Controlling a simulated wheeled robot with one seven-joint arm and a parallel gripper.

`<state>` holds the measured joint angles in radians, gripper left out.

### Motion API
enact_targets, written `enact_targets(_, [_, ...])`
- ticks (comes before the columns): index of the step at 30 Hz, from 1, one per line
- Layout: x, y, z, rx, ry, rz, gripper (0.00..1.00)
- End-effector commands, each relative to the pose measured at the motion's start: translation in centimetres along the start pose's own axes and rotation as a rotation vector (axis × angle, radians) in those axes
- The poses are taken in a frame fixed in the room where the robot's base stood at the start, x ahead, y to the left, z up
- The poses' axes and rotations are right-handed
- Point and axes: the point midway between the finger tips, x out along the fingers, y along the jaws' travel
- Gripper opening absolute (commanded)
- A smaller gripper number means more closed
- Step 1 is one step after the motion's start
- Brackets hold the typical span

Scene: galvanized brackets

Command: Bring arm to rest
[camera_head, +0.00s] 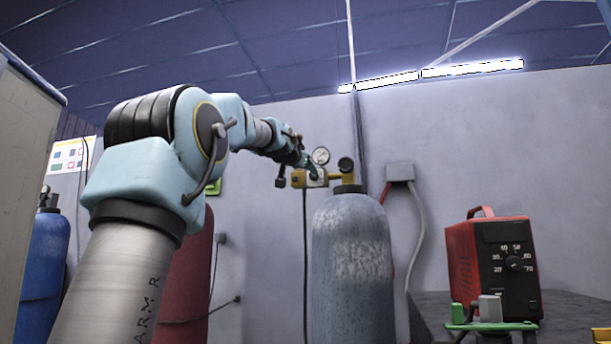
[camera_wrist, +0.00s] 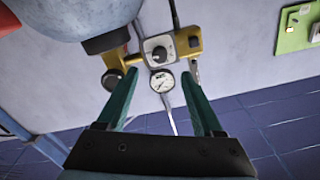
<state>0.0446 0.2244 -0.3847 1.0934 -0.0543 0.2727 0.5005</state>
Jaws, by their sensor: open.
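My arm reaches from the lower left up and across the head view toward the wall. My gripper (camera_head: 308,167) is small and partly hard to make out there, in front of or near a brass gas regulator (camera_head: 322,178). In the wrist view my gripper (camera_wrist: 159,77) is open, with two green fingers apart. Nothing is held between them. The regulator (camera_wrist: 150,52) and its round white gauge (camera_wrist: 162,82) show beyond and between the fingers. I cannot tell how close the fingertips are to it.
A grey gas cylinder (camera_head: 352,260) stands below the regulator. Red (camera_head: 188,275) and blue (camera_head: 43,262) cylinders stand left. A red welding box (camera_head: 490,265) sits on a dark table (camera_head: 575,318) at right, behind a green-topped stand (camera_head: 490,326). A pale cabinet (camera_head: 22,150) borders the left.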

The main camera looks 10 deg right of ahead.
Motion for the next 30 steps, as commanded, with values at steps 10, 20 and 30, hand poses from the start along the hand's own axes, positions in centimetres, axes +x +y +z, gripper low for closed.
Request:
enact_targets(10, [0.0, 0.0, -0.1, 0.0, 0.0, 0.001, 0.68])
enact_targets(20, [0.4, 0.9, 3.2, -0.015, -0.072, 0.018, 0.68])
enact_targets(30, [-4.0, 5.5, 24.9, -0.154, -0.543, 0.073, 0.68])
